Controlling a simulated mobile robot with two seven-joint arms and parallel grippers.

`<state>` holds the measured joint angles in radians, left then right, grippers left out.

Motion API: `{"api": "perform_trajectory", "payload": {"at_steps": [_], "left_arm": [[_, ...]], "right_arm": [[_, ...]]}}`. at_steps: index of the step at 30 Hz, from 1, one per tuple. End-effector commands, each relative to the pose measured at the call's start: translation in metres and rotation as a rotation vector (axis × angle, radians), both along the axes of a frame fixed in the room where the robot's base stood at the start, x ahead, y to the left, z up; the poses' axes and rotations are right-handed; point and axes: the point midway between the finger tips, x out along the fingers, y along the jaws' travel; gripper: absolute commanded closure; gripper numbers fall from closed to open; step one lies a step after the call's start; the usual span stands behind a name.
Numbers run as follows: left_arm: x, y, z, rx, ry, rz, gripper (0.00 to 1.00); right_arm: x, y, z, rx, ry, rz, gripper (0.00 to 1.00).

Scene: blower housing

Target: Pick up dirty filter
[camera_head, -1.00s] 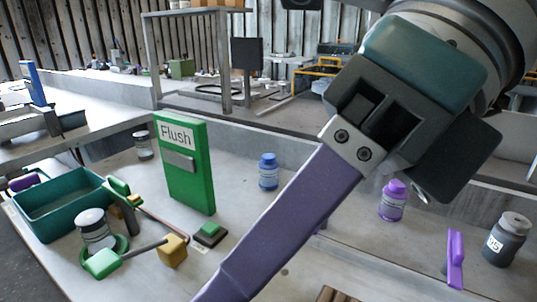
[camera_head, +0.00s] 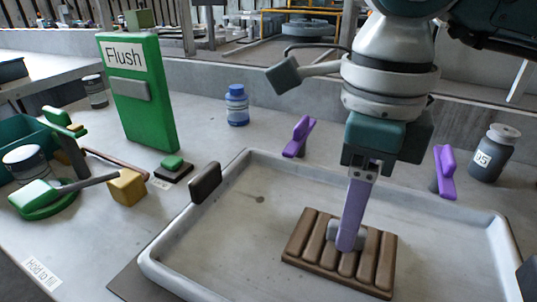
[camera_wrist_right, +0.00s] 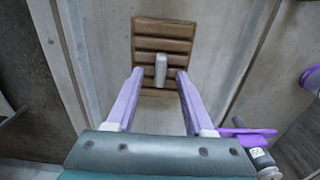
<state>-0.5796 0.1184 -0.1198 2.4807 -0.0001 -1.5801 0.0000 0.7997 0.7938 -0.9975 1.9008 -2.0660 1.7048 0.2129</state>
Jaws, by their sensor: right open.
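The dirty filter (camera_head: 299,245) is a brown ribbed block with a small grey handle (camera_head: 332,232) on top. It lies in the grey tray (camera_head: 160,243). My right gripper (camera_head: 347,243) points down over the filter, its purple fingers partly hiding the handle. In the right wrist view the right gripper (camera_wrist_right: 160,75) is open, and the handle (camera_wrist_right: 160,68) of the filter (camera_wrist_right: 164,29) stands in line with the gap between the fingertips. Contact cannot be told. My left gripper is not in view.
The tray has a raised rim and a dark handle (camera_head: 205,182). Purple clips (camera_head: 298,137) and (camera_head: 445,172) stand behind it. A dark jar (camera_head: 494,154), a blue bottle (camera_head: 237,105) and a green Flush panel (camera_head: 139,95) are around. The tray's left part is clear.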

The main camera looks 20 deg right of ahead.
Motion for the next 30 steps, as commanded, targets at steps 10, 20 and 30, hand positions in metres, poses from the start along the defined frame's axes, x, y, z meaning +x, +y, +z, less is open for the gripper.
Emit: {"api": "perform_trajectory", "payload": {"at_steps": [10,20,30], "left_arm": [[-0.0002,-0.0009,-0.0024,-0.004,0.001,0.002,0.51],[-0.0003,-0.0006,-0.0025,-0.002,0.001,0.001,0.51],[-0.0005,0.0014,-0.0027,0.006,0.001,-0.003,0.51]], "right_arm": [[0.0006,0.0004,-0.0149,0.001,-0.002,0.000,0.47],[0.0006,0.0005,-0.0146,0.001,-0.002,0.000,0.82],[0.0006,0.0004,-0.0145,0.002,-0.002,0.000,1.00]]}}
